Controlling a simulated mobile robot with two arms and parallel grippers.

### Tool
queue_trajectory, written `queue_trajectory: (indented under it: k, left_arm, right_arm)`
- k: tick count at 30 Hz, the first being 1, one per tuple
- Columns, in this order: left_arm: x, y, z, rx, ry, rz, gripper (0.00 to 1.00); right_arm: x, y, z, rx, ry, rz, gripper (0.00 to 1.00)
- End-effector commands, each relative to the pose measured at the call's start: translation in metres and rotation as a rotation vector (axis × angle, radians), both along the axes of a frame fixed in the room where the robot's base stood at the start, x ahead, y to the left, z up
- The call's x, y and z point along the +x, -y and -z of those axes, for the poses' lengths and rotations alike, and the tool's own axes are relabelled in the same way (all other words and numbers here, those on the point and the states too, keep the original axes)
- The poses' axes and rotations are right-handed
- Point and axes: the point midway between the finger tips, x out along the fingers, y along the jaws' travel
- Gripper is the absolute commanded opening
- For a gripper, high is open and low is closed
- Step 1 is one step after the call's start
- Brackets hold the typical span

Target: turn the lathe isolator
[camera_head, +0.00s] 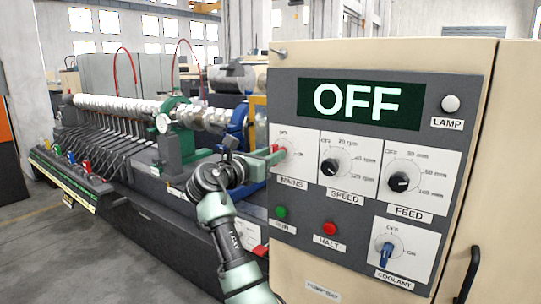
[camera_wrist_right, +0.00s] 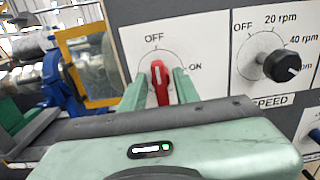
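The isolator is the red MAINS knob (camera_wrist_right: 160,80) on a white dial plate marked OFF and ON. In the wrist view its handle points up, toward OFF. It also shows in the head view (camera_head: 275,149), partly covered by a fingertip. My right gripper (camera_wrist_right: 160,88) is open, its two green fingers on either side of the red knob, with a narrow gap seen on each side. In the head view my right gripper (camera_head: 268,157) is at the panel's left edge. The panel display (camera_head: 364,102) reads OFF. My left gripper is out of view.
The grey panel also has a SPEED knob (camera_head: 330,167) just right of the isolator, a FEED knob (camera_head: 398,182), a blue COOLANT knob (camera_head: 387,252), a green button (camera_head: 281,212), a red HALT button (camera_head: 330,228) and a pale lamp (camera_head: 451,103). A long machine (camera_head: 130,150) stands left.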

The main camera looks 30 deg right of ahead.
Motion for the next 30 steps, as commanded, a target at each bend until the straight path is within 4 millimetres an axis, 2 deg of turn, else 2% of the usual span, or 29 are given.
queue_trajectory:
  k: [1, 3, 17, 30]
  left_arm:
    - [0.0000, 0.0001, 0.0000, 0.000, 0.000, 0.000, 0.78]
    - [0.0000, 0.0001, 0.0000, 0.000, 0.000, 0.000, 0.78]
    - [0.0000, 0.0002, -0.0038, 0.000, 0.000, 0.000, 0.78]
    - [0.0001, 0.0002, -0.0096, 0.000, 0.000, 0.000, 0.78]
  right_arm:
    - [0.0000, -0.0002, 0.0001, 0.000, 0.000, 0.000, 0.14]
    - [0.0000, -0.0003, 0.0002, 0.000, 0.000, 0.000, 0.00]
    - [-0.0005, -0.0006, -0.0004, 0.031, 0.076, -0.001, 0.00]
    - [-0.0027, 0.0007, 0.0008, 0.172, 0.417, 0.001, 0.00]
